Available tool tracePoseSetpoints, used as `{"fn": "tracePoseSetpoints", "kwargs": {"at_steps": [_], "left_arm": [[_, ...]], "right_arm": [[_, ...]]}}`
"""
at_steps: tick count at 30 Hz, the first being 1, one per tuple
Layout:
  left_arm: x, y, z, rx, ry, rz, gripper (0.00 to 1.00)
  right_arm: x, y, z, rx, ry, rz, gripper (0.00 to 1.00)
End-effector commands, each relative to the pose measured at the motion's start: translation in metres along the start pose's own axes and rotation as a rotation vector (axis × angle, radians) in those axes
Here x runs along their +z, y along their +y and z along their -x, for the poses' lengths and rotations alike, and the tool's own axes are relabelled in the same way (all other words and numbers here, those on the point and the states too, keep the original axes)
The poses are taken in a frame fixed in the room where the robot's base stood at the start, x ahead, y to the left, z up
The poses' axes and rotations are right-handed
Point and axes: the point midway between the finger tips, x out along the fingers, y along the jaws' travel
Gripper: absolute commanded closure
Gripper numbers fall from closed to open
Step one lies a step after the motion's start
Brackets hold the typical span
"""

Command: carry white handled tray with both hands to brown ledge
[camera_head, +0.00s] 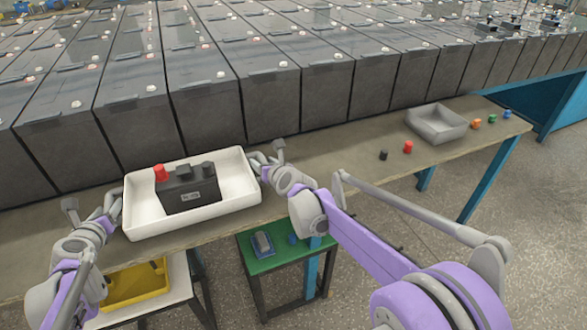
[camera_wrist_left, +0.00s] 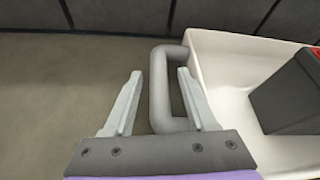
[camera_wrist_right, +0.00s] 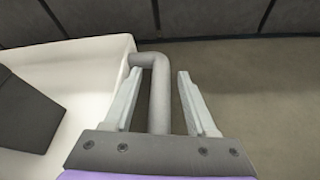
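The white tray (camera_head: 232,203) sits on a long brownish ledge-like worktop (camera_head: 335,158), with a dark battery (camera_head: 188,190) with a red cap inside it. In the left wrist view, my left gripper (camera_wrist_left: 160,75) is open, and the tray's grey left handle (camera_wrist_left: 160,95) lies between its fingers with gaps showing. In the right wrist view, my right gripper (camera_wrist_right: 160,77) is open, and the grey right handle (camera_wrist_right: 158,95) lies between its fingers. In the head view the grippers are at the tray's two ends. Whether a finger touches a handle cannot be told.
Rows of tall dark battery cases (camera_head: 270,100) stand close behind the worktop. Further right on it are a grey tray (camera_head: 437,136), a red cap (camera_head: 408,147) and a black cap (camera_head: 383,155). A green stool (camera_head: 270,262) and a yellow tray (camera_head: 130,300) are in front, lower down.

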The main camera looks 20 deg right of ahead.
Motion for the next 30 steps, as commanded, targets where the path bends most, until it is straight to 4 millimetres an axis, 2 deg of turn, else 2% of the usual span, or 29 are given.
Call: {"fn": "tracePoseSetpoints", "kwargs": {"at_steps": [6, 10, 21, 25, 30], "left_arm": [[0.0, 0.0, 0.002, 0.001, 0.0, 0.0, 0.43], [0.001, 0.001, 0.013, 0.001, 0.0, 0.0, 0.43], [0.0, 0.001, 0.085, 0.002, 0.0, 0.0, 0.43], [0.0, 0.001, 0.104, 0.002, 0.0, 0.001, 0.43], [0.0, 0.0, 0.117, 0.0, 0.0, -0.001, 0.43]], "right_arm": [[0.0, 0.0, 0.0, -0.001, 0.0, 0.0, 0.43], [0.0, 0.0, 0.0, -0.001, 0.0, 0.0, 0.43], [0.0, 0.0, 0.0, -0.001, 0.0, 0.0, 0.43], [0.0, 0.0, 0.0, -0.001, 0.0, 0.0, 0.43], [0.0, 0.0, 0.0, -0.001, 0.0, 0.0, 0.43]]}}
